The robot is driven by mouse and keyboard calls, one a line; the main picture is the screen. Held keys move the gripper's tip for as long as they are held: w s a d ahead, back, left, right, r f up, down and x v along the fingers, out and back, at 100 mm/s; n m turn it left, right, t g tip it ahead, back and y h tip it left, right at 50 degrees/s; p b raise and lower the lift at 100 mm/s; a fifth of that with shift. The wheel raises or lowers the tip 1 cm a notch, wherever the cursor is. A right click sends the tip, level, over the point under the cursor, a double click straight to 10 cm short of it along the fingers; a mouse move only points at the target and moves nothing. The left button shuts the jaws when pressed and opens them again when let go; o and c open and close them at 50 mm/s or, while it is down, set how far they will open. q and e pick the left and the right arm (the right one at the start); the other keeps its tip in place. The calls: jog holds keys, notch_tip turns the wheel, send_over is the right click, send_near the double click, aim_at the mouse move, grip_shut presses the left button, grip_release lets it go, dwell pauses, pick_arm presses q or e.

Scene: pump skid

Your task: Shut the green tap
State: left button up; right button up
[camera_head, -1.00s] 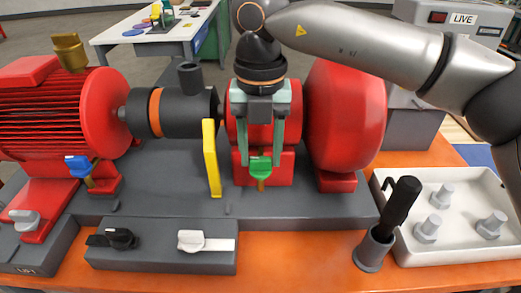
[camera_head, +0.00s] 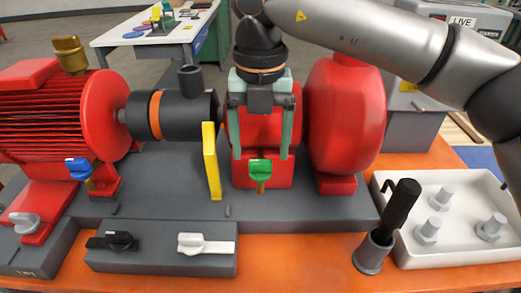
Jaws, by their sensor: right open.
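The green tap (camera_head: 260,170) is a small green handle on a brass stem at the front foot of the red pump block, right of the yellow plate. My right gripper (camera_head: 262,156) hangs down from above, just over and behind the tap. Its two pale green fingers are spread wide, one to each side of the handle, and nothing is between them that they touch. My left gripper is not in view.
A blue tap (camera_head: 79,169) sits at the left by the red motor (camera_head: 55,115). A yellow plate (camera_head: 211,161) stands close left of the green tap. Black and white switches (camera_head: 192,243) are in front. A white tray (camera_head: 450,255) with bolts and a black-handled tool (camera_head: 400,207) are at right.

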aim_at(260, 161)
notch_tip(260, 161, up, 11)
jog(key=p, duration=0.1)
jog(key=shift+f, duration=0.2)
